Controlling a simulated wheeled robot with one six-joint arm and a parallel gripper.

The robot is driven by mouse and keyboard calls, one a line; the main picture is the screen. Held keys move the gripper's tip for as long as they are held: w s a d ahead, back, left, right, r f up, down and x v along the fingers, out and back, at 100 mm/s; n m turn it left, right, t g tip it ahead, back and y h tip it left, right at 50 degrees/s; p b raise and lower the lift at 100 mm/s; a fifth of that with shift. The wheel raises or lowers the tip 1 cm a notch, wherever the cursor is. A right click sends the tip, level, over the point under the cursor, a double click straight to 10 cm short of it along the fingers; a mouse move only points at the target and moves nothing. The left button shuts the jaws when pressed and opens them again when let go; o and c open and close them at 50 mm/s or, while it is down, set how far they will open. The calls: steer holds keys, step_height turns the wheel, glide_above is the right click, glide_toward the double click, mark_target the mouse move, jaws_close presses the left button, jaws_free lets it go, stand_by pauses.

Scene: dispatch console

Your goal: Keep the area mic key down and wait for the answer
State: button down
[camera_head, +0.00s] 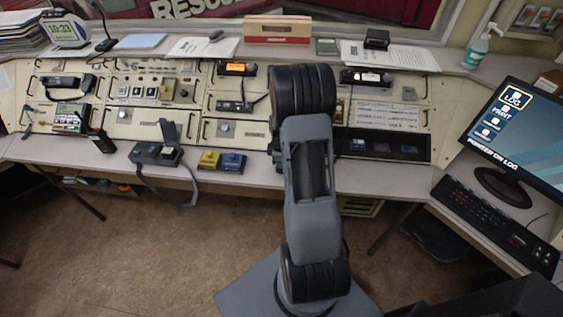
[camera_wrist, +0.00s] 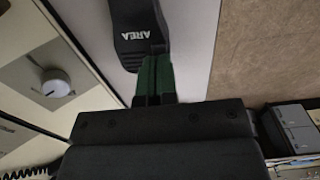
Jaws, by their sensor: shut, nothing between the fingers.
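A black piece lettered AREA (camera_wrist: 142,32) shows at the top of the wrist view, on the pale desk strip. It looks like the area mic's key or base. My gripper (camera_wrist: 154,76) is shut and empty, its green fingers side by side. Their tips overlap the lower end of the AREA piece in the picture. I cannot tell whether they touch it or whether the key is down. In the head view my own arm covers the gripper, and I cannot make out the AREA piece there.
A knob (camera_wrist: 55,88) sits on the panel left of the fingers. A grey box (camera_wrist: 298,130) is at lower right. In the head view, a yellow block (camera_head: 209,160) and blue block (camera_head: 233,162) stand left of my arm. A monitor (camera_head: 520,138) and keyboard (camera_head: 490,228) are at right.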

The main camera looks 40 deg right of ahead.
stand_by(0.3)
steer(key=shift+f+b, duration=0.8)
steer(key=shift+f, duration=0.05)
steer(key=shift+s+a+f, duration=0.1)
steer(key=shift+s, duration=0.15)
steer(key=shift+a, duration=0.1)
steer(key=shift+f, duration=0.1)
stand_by(1.1)
step_height(320, 180, up, 15)
steer(key=p, duration=0.2)
steer(key=shift+w+d+p, duration=0.2)
steer(key=shift+w+p, duration=0.05)
steer(key=shift+p, duration=0.05)
stand_by(0.3)
stand_by(0.5)
